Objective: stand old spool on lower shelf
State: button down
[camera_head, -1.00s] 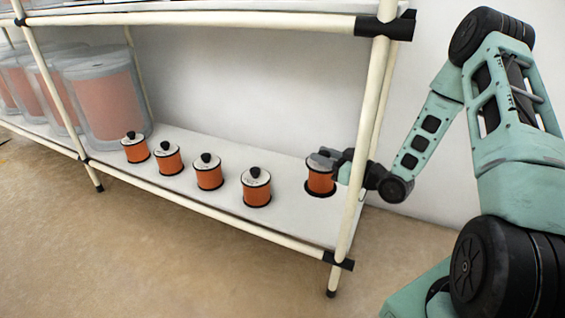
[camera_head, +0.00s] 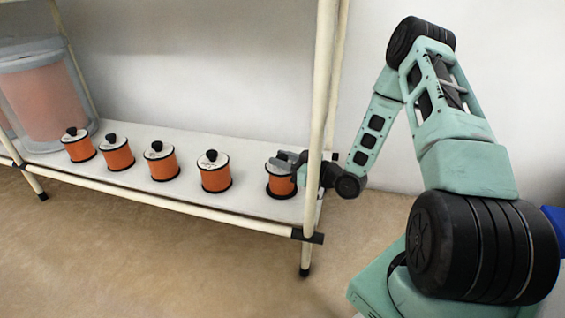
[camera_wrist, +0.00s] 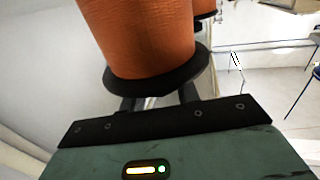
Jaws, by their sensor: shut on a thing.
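My gripper (camera_head: 291,162) is shut on an orange spool (camera_head: 281,184) with dark rims, at the right end of the lower shelf (camera_head: 235,144). The fingers are at the top of the spool, and its top face is partly hidden by them. The spool looks upright, and its base is at or very near the shelf surface; I cannot tell whether it touches. In the wrist view the orange spool (camera_wrist: 140,35) fills the upper middle, with its black rim (camera_wrist: 155,80) close to the gripper's fingers (camera_wrist: 160,100).
Several similar spools with white tops and black knobs, the nearest one (camera_head: 214,172), stand in a row to the left. A large clear container (camera_head: 43,95) stands at the far left. A cream shelf post (camera_head: 322,120) rises close beside my gripper, and a front rail (camera_head: 165,205) edges the shelf.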

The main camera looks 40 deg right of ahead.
jog(key=shift+r, duration=0.1)
jog(key=c, duration=1)
grip_release()
jog(key=shift+c, duration=0.2)
jog(key=shift+s+d, duration=0.15)
jog(key=shift+s, duration=0.1)
jog(key=p+v, duration=0.6)
jog(key=v, duration=0.5)
jog(key=shift+s, duration=0.25)
